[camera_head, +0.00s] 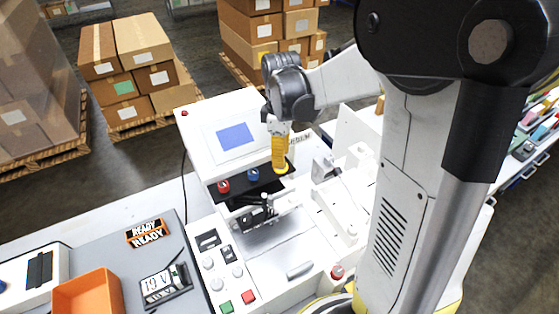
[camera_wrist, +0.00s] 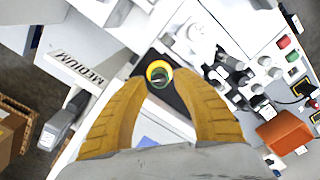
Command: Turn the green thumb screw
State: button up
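My gripper (camera_wrist: 160,82) is open. In the head view my gripper (camera_head: 280,162) points down over the right end of a black plate (camera_head: 243,191) and hides the green screw there. I cannot tell how far the fingertips are above it. A red screw (camera_head: 223,187) and a blue screw (camera_head: 252,174) stand to the left on the same plate.
The white plotter machine (camera_head: 207,135) with a blue screen (camera_head: 235,136) stands behind the plate. A small dark carriage (camera_head: 257,216) sits in front of it. An orange bin (camera_head: 88,293) and a control panel (camera_head: 222,270) are at the lower left.

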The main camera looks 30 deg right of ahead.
jog(key=shift+f, duration=1.1)
grip_shut()
